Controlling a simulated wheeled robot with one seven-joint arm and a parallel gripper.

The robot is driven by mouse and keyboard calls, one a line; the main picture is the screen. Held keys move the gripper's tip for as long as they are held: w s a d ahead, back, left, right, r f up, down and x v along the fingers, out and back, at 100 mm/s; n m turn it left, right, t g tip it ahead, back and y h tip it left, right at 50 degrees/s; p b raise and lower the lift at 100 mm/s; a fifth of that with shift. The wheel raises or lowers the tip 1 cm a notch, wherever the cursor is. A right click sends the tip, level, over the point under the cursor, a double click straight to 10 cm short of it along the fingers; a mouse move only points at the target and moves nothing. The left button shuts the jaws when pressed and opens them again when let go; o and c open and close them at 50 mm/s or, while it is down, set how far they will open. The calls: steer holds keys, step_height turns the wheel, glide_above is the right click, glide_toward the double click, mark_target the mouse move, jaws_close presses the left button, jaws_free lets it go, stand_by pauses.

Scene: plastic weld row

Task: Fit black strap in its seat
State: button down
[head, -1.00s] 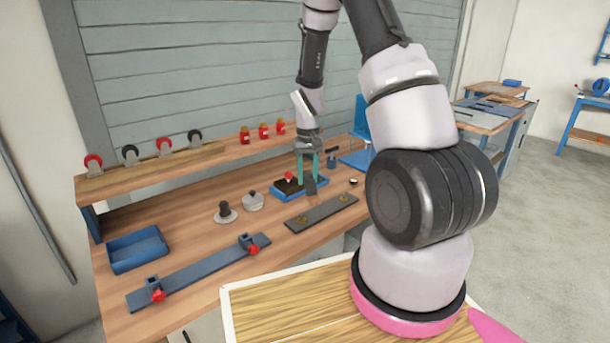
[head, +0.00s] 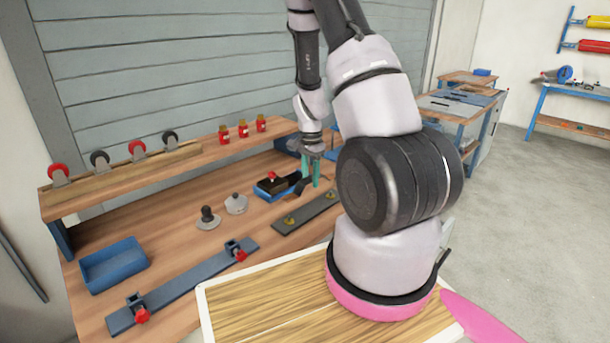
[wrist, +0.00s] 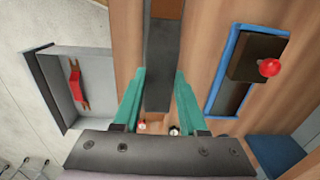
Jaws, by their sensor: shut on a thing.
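My gripper (head: 316,172) has green fingers and is above the bench, right of a blue-rimmed tray (head: 262,193). The fingers are shut on a dark strap (head: 303,186), which hangs clear of the bench top. In the wrist view the strap (wrist: 162,65) runs straight up the picture from between the green fingertips (wrist: 158,92). A black block with a red knob (wrist: 262,62) lies over the tray, on the right of that view. A grey plate with two brass studs (head: 308,212) lies below and in front of my gripper. I cannot tell which part is the strap's seat.
A long blue bar with red-handled clamps (head: 185,286) and an empty blue bin (head: 114,263) are at the front left. A shelf (head: 190,150) holds red bottles and casters. A grey tray with a red piece (wrist: 73,88) is left in the wrist view.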

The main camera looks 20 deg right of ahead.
mark_target(310, 189)
steer(key=shift+f, duration=2.2)
steer(key=shift+f, duration=0.1)
steer(key=shift+f, duration=0.7)
steer(key=shift+f, duration=0.2)
steer(key=shift+f, duration=0.3)
steer(key=shift+f, duration=0.45)
stand_by(0.6)
jaws_free()
stand_by(0.4)
